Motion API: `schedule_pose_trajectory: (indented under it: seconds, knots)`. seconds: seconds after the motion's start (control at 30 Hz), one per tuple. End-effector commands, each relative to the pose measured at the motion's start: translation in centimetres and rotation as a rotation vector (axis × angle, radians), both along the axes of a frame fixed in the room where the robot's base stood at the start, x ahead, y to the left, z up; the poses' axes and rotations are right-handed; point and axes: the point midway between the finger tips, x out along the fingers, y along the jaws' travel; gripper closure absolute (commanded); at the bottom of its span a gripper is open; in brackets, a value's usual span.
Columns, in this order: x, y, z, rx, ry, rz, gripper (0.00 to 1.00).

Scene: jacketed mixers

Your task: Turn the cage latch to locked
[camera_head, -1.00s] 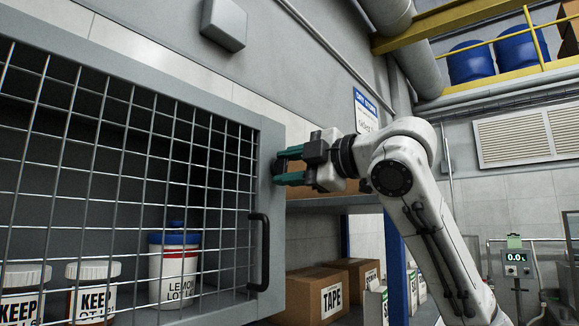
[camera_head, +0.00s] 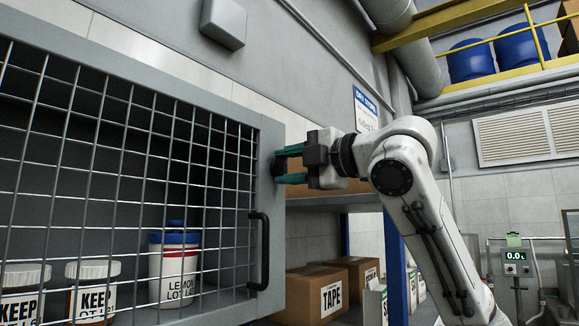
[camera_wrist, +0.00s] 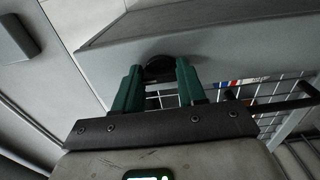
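The cage latch (camera_head: 278,167) is a small dark knob on the right frame of the grey mesh cage door (camera_head: 268,135). It shows as a dark rounded shape in the wrist view (camera_wrist: 159,68). My gripper (camera_head: 284,164) reaches it from the right. Its two teal fingers stand apart, one on each side of the latch, and in the wrist view the fingertips (camera_wrist: 160,78) flank it closely. Whether they press on the latch is not clear. The fingers partly hide the latch, and its lock position cannot be read.
A black door handle (camera_head: 264,252) sits below the latch. Behind the mesh stand a white jar with a blue lid (camera_head: 175,268) and jars marked KEEP (camera_head: 93,298). Cardboard boxes (camera_head: 318,290) lie on a shelf right of the cage. A grey box (camera_head: 223,22) hangs on the wall above.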

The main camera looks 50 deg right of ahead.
Motion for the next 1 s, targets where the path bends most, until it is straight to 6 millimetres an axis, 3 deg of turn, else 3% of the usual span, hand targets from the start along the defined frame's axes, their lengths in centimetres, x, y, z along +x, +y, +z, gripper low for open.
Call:
schedule_pose_trajectory:
  seconds: [0.27, 0.57, 0.67, 1.0]
  knots:
    - [0.0, 0.1, -0.1, -0.001, 0.002, 0.001, 0.34]
    - [-0.3, 0.0, -0.1, 0.000, 0.001, 0.000, 0.34]
    - [-1.3, 0.0, -0.2, -0.001, -0.001, 0.000, 0.34]
    - [-7.6, -0.2, -0.3, -0.003, -0.002, 0.000, 0.34]
